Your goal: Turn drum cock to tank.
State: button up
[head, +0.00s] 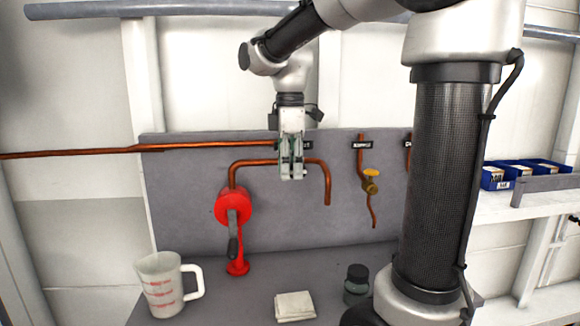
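My gripper (292,178) points down in front of the grey back panel, by the top run of the bent copper pipe (270,163). Its fingers look close together, but I cannot tell whether they are open or shut. It seems to hold nothing. Another copper pipe (408,150) with a label starting with "D" is mostly hidden behind my arm. No cock marked drum or tank is clearly visible.
A red pump (232,205) with a dark lever stands left of my gripper. A measuring jug (160,285), a folded cloth (295,306) and a dark-lidded jar (356,285) stand on the bench. Blue bins (497,178) are on a shelf at right.

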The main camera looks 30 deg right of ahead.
grip_shut()
jog(key=shift+d+r+y, duration=0.1)
jog(key=shift+y, duration=0.2)
jog(key=y, duration=0.1)
jog(key=t+y, duration=0.1)
jog(key=shift+d+r+y, duration=0.15)
jog(key=shift+d+y, duration=0.1)
jog(key=shift+y, duration=0.05)
jog(key=t+y, duration=0.1)
jog(key=y, duration=0.3)
jog(key=shift+s+d+r+t, duration=0.15)
jog(key=shift+s+d+t, duration=0.05)
jog(key=shift+d+t, duration=0.2)
jog(key=y, duration=0.1)
jog(key=t+y, duration=0.1)
jog(key=y, duration=0.2)
jog(key=shift+s+d, duration=0.1)
jog(key=shift+d, duration=0.2)
jog(key=shift+s+d+t+y, duration=0.15)
jog(key=shift+t+y, duration=0.3)
jog(key=shift+y, duration=0.55)
jog(key=shift+d+t+y, duration=0.1)
jog(key=shift+t+y, duration=0.35)
jog(key=shift+y, duration=0.55)
jog(key=shift+f, duration=0.2)
